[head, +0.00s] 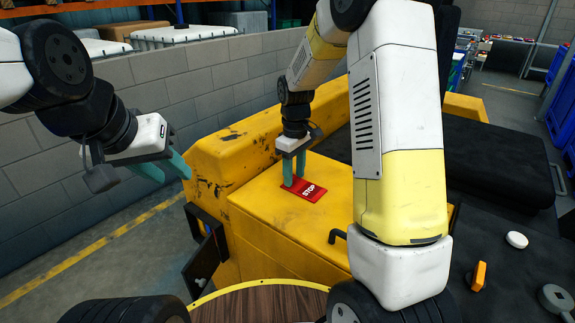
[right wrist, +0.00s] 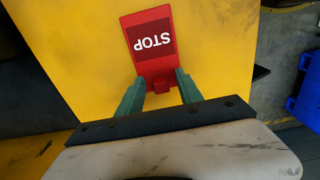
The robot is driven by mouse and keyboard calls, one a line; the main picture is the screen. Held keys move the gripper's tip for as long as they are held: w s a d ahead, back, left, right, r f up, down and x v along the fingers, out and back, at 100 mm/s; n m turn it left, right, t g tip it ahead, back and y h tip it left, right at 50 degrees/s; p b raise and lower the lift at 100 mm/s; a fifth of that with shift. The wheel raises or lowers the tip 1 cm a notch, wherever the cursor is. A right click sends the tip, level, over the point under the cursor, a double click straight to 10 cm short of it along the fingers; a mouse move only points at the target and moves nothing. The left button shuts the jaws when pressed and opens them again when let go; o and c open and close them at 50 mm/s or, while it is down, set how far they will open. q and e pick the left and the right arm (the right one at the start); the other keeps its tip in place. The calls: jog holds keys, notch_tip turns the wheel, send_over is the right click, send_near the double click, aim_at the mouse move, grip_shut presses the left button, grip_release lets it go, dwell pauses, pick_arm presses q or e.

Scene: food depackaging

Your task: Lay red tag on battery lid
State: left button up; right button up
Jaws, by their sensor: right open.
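The red tag (head: 311,192) with white "STOP" lettering lies on the yellow battery lid (head: 265,220). It also shows in the right wrist view (right wrist: 152,42), its lettering upside down there. My right gripper (head: 294,182) points down at the tag's near-left end. In the right wrist view its green fingers (right wrist: 158,82) are apart, one on each side of the tag's small end tab, with gaps visible. My left gripper (head: 167,170) is open and empty, to the left of the yellow body and away from the tag.
A raised, scuffed yellow wall (head: 215,150) runs behind the lid. A black handle (head: 338,236) stands near the lid's right edge. On the dark surface at right lie a white round piece (head: 516,240) and an orange block (head: 479,276). The lid around the tag is clear.

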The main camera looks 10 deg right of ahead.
aim_at(294, 183)
notch_tip(294, 183, up, 12)
jog(key=f, duration=0.1)
jog(key=s+d+r+m+t+y, duration=0.1)
jog(key=s+r+m+t, duration=0.2)
jog(key=s, duration=0.8)
jog(key=s+d+r+m+t+y, duration=0.1)
jog(key=s+d+r+m+t, duration=0.1)
jog(key=s, duration=1)
notch_tip(294, 183, up, 3)
jog(key=m+t, duration=0.1)
jog(key=m, duration=0.2)
